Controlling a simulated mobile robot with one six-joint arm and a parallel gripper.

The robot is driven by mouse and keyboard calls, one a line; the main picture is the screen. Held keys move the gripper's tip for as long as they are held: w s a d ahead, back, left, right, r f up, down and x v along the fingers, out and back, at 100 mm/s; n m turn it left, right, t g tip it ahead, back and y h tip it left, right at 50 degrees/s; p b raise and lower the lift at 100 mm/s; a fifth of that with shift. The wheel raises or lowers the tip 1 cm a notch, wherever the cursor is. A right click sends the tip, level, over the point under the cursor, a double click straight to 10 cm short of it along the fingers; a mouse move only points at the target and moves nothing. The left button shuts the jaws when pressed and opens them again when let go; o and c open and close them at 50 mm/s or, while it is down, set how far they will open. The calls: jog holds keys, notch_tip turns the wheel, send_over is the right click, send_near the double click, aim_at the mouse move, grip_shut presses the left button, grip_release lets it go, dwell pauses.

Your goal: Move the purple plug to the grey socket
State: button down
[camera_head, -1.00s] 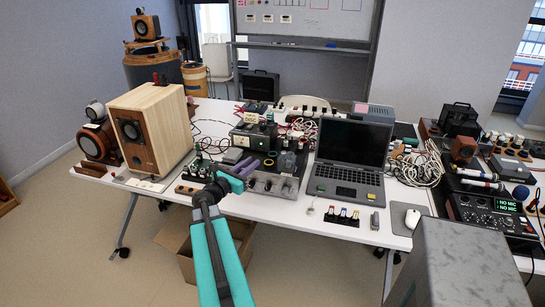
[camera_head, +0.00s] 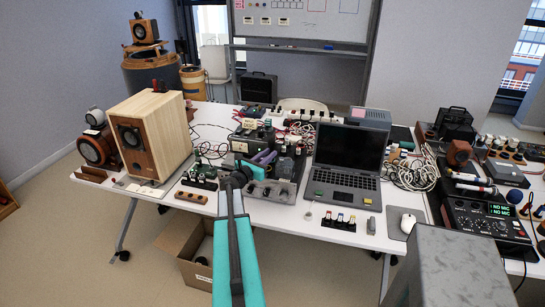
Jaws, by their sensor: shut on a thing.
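The purple plug (camera_head: 264,156) shows at my gripper (camera_head: 257,164), near the middle of the white table. My gripper's teal fingers are shut on the plug, though the contact is small and partly hidden by the wrist. A grey block (camera_head: 286,166), which may be the grey socket, stands just right of the plug; I cannot tell for certain. The plug appears apart from this block. A grey panel box with knobs (camera_head: 272,190) lies just below the gripper, partly hidden by my arm.
An open laptop (camera_head: 345,165) stands to the right. A wooden speaker (camera_head: 150,137) stands to the left. Small connector blocks (camera_head: 191,197) lie left of the arm. A mouse (camera_head: 408,222) is at the right front.

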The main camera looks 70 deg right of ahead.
jog(key=shift+d, duration=0.15)
jog(key=shift+s+d, duration=0.2)
jog(key=shift+d, duration=0.4)
jog(key=shift+p+x, duration=0.6)
jog(key=shift+x, duration=0.35)
jog(key=shift+a+f, duration=0.1)
jog(key=shift+f, duration=0.5)
jog(key=shift+f+p, duration=0.4)
jog(key=shift+f, duration=0.55)
jog(key=shift+f, duration=0.2)
jog(key=c, duration=1.6)
grip_release()
jog(key=shift+p, duration=0.3)
